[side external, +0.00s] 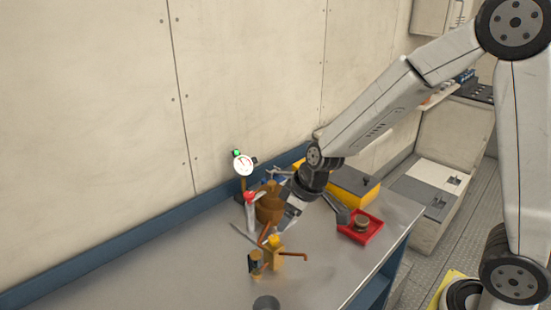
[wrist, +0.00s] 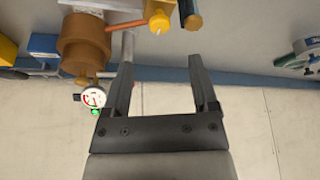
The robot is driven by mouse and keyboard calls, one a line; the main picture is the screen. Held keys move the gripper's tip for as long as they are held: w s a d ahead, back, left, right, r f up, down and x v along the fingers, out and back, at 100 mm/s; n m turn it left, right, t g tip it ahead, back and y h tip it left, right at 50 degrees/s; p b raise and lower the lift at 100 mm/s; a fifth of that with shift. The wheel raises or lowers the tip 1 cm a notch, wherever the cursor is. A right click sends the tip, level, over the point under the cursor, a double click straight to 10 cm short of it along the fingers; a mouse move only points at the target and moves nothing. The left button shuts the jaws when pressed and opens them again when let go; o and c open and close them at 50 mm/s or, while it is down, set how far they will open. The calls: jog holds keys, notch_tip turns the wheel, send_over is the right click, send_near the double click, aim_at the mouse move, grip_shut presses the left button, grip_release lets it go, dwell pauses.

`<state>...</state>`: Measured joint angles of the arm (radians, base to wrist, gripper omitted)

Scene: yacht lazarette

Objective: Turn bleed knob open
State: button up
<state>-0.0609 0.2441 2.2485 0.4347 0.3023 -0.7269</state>
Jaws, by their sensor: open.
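A brass fitting (side external: 273,258) with copper pipes stands on the grey bench, topped by a yellow knob (side external: 274,240). The yellow knob also shows in the wrist view (wrist: 158,22), beyond and between the fingertips. A red-topped fitting (side external: 250,197) stands behind it, beside a brown cylindrical body (side external: 269,204). I cannot tell for sure which part is the bleed knob. A round white gauge (side external: 244,165) with a green light stands above them; it also shows in the wrist view (wrist: 93,97). My gripper (side external: 315,218) is open and empty above the bench, right of the fittings and apart from the yellow knob.
A red tray (side external: 376,233) holding a round brown part (side external: 361,223) lies right of my gripper. A yellow case (side external: 358,188) stands behind it. A dark round thing (side external: 266,302) sits at the near side. The left bench is clear up to the wall.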

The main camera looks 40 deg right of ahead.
aim_at(274, 238)
jog(key=shift+x, duration=3.75)
grip_shut()
